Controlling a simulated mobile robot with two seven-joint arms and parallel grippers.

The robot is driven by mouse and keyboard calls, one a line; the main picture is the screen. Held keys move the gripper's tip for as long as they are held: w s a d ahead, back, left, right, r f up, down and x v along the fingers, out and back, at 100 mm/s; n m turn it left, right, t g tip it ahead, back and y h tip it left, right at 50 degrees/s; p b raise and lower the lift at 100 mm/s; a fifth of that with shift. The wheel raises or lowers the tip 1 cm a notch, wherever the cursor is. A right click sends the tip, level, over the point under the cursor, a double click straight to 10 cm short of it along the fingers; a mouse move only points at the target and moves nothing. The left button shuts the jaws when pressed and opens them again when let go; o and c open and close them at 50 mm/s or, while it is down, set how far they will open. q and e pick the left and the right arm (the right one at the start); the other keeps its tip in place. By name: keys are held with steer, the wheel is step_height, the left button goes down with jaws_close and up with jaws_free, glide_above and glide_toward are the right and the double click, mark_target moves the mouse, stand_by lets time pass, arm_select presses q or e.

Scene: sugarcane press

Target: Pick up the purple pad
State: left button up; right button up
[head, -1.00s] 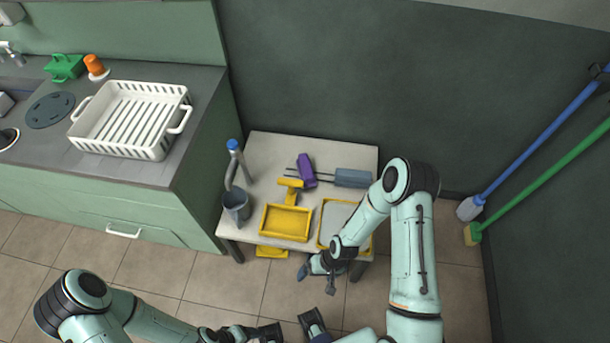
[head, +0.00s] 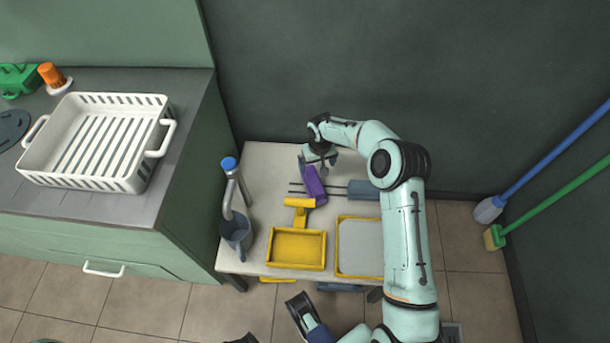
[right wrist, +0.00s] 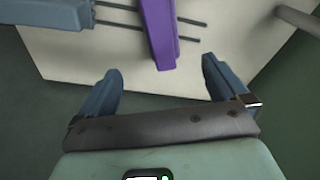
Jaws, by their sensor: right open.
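The purple pad (head: 314,184) lies across two thin dark rods near the back of the pale table (head: 265,160). It also shows at the top middle of the right wrist view (right wrist: 157,28). My right gripper (head: 318,163) is at the pad's far end, by the table's back edge. In the right wrist view my right gripper (right wrist: 163,80) is open and empty, with the pad's near end ahead of the gap between the fingers. No touch shows.
The rods run into a blue-grey block (head: 364,190) right of the pad. A yellow tool (head: 300,204), yellow tray (head: 297,249) and yellow-rimmed grey tray (head: 360,245) are nearer. The dark wall (head: 470,90) is close behind.

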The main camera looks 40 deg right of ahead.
mark_target(314, 179)
steer(key=f, duration=0.2)
steer(key=f+b, duration=0.1)
steer(key=f, duration=0.4)
steer(key=shift+w, duration=0.25)
steer(key=shift+w+f+b, duration=0.15)
steer(key=shift+f+b, duration=0.3)
steer(key=shift+f, duration=1.1)
steer(key=shift+w+f+b, duration=0.15)
steer(key=shift+f+b, duration=0.3)
steer(key=shift+f, duration=1.1)
arm_select(q)
steer(key=shift+t+y, duration=0.4)
steer(key=shift+t, duration=0.3)
steer(key=w+f, duration=0.1)
steer(key=w+a+f, duration=0.2)
steer(key=w, duration=0.1)
steer(key=shift+w+f, duration=0.1)
steer(key=shift+f, duration=0.05)
arm_select(e)
steer(key=shift+r, duration=0.1)
steer(key=c, duration=1.2)
